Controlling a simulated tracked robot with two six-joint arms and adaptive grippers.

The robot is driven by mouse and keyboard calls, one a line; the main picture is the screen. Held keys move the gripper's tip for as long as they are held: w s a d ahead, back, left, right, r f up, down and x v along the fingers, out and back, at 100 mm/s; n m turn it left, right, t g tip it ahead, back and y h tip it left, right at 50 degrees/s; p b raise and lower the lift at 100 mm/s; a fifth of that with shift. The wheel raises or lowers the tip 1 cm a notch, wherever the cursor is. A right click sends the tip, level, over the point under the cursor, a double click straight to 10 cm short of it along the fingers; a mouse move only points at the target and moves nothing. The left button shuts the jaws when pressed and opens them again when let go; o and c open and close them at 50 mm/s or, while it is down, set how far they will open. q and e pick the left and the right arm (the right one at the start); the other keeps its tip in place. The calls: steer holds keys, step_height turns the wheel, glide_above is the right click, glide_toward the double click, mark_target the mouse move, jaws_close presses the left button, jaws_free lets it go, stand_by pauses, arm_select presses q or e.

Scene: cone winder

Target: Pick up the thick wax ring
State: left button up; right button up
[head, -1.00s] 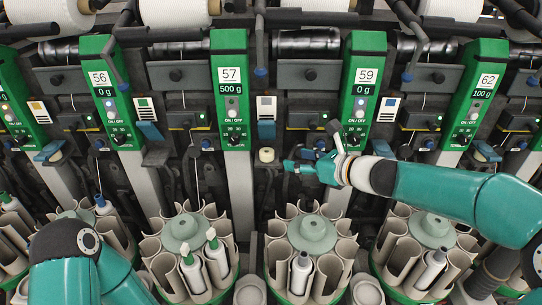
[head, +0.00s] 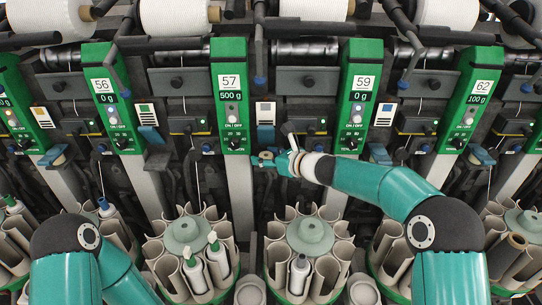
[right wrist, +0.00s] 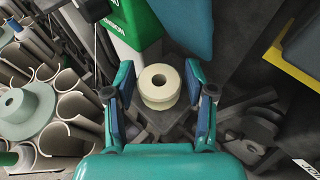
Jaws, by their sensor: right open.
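The thick wax ring (right wrist: 160,84) is cream-coloured with a round hole. In the right wrist view it lies on a small dark holder, and a line around its side makes it look stepped or stacked. My right gripper (right wrist: 160,97) is open, with one finger to each side of the ring. I see gaps between the fingers and the ring. In the head view the right gripper (head: 264,160) is at the holder below unit 57, and the ring is mostly hidden there. Of my left arm only upper links show, at the lower left; its gripper is out of view.
Green numbered panels, such as the 57 panel (head: 230,95) and 59 panel (head: 360,95), stand close around. Below are round magazines (head: 310,235) with grey tubes and a few bobbins. A yellow-edged box (right wrist: 300,50) is at the wrist view's right.

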steer(key=shift+c, duration=0.4)
steer(key=c, duration=0.7)
